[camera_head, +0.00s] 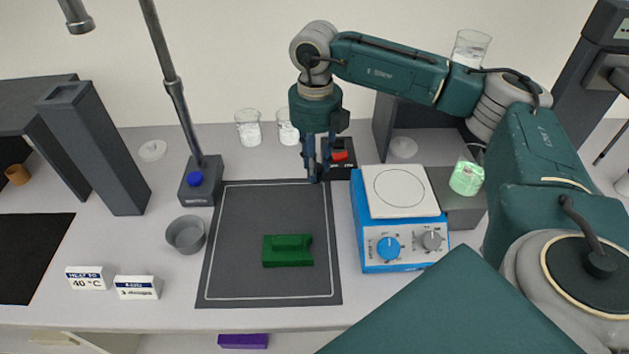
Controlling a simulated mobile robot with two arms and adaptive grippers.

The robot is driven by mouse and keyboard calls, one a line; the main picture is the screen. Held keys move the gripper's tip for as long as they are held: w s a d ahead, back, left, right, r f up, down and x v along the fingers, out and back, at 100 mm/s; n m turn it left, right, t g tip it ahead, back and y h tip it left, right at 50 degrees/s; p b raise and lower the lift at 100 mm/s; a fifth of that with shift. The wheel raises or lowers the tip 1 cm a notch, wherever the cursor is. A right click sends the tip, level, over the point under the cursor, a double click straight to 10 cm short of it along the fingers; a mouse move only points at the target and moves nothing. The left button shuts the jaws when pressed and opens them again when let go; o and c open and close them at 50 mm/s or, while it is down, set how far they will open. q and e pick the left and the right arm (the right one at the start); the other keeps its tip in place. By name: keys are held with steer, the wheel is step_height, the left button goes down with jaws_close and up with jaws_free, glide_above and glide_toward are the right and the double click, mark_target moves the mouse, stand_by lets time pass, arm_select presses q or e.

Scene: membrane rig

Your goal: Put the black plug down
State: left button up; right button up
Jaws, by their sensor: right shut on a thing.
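My right gripper (317,163) points straight down above the back right part of the dark mat (230,278), in front of a black box with a red switch (342,156). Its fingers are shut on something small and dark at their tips. This fits the black plug, but it blends with the dark fingers and its outline is not clear. I cannot tell whether it touches the mat or the box. My left gripper is not in view.
A green block (288,251) lies on the mat. A blue hotplate (404,246) stands right of it, a grey bowl (186,234) left. A stand with a blue button (200,181) and two beakers (248,128) are behind.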

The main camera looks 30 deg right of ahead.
step_height(320, 180, down, 4)
steer(key=shift+f+p, duration=0.1)
steer(key=shift+p, duration=0.3)
step_height(320, 180, down, 2)
steer(key=shift+f+p, duration=0.2)
steer(key=shift+p, duration=0.15)
steer(key=shift+f, duration=0.55)
steer(key=o, duration=1.1)
steer(key=shift+r, duration=0.3)
steer(key=shift+w+r+b, duration=0.1)
steer(key=shift+r+b, duration=0.2)
step_height(320, 180, up, 11)
steer(key=b, duration=0.3)
steer(key=shift+r, duration=0.1)
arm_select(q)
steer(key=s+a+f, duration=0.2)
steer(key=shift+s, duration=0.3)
arm_select(e)
steer(key=shift+r, duration=0.1)
